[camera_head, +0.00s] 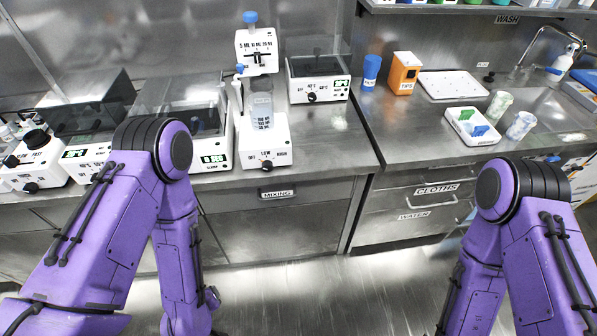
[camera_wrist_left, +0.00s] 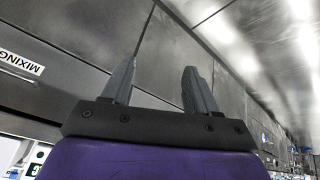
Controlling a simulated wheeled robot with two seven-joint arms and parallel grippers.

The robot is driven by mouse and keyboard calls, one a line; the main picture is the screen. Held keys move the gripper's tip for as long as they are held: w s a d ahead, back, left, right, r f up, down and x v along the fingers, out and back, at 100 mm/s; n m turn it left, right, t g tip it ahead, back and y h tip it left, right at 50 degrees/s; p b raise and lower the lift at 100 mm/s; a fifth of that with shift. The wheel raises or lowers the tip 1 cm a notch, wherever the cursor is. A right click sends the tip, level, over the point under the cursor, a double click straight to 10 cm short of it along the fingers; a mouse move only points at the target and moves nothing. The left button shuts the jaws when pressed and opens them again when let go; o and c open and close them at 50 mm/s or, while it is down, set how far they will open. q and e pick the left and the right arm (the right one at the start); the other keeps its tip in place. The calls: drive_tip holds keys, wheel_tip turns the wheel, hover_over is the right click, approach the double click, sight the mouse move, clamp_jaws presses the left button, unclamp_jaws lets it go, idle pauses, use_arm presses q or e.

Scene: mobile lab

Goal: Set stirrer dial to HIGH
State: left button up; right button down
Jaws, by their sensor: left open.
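The stirrer (camera_head: 262,141) is a white box on the bench, left of centre in the head view, marked OFF, LOW and HIGH on its front. Its dark dial (camera_head: 267,165) sits under the LOW mark; the exact pointer direction is too small to tell. A clear beaker (camera_head: 261,108) with graduations stands on top of it. My left gripper (camera_wrist_left: 158,85) shows in the left wrist view, open and empty, with its two grey fingers apart, below the bench front near the MIXING label (camera_wrist_left: 22,62). The gripper is hidden in the head view. My right gripper is out of view.
A white device with a digital display (camera_head: 213,159) stands close left of the stirrer. A dispenser (camera_head: 257,50) and a heater box (camera_head: 318,80) stand behind it. A blue cup (camera_head: 371,71), an orange box (camera_head: 403,72) and a white tray (camera_head: 473,126) are further right. Bench space right of the stirrer is clear.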

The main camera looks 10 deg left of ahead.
use_arm(q)
drive_tip(key=w+d+n+t+b, duration=0.25)
drive_tip(key=w+d+n, duration=0.2)
drive_tip(key=w, duration=0.35)
drive_tip(key=n+t+y+b, duration=0.2)
drive_tip(key=n+t+b, duration=0.6)
drive_tip(key=n, duration=1.8)
approach(268, 170)
drive_tip(key=t+p, duration=0.2)
drive_tip(key=x, duration=0.2)
drive_tip(key=p+x, duration=0.1)
drive_tip(key=x, duration=0.2)
drive_tip(key=f+p+x, duration=0.1)
drive_tip(key=x, duration=0.2)
drive_tip(key=shift+a+f, duration=0.1)
drive_tip(key=shift+a, duration=0.15)
drive_tip(key=shift+w+a+f, duration=0.1)
drive_tip(key=shift+w, duration=0.3)
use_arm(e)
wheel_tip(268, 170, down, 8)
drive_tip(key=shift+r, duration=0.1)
use_arm(q)
drive_tip(key=c, duration=1)
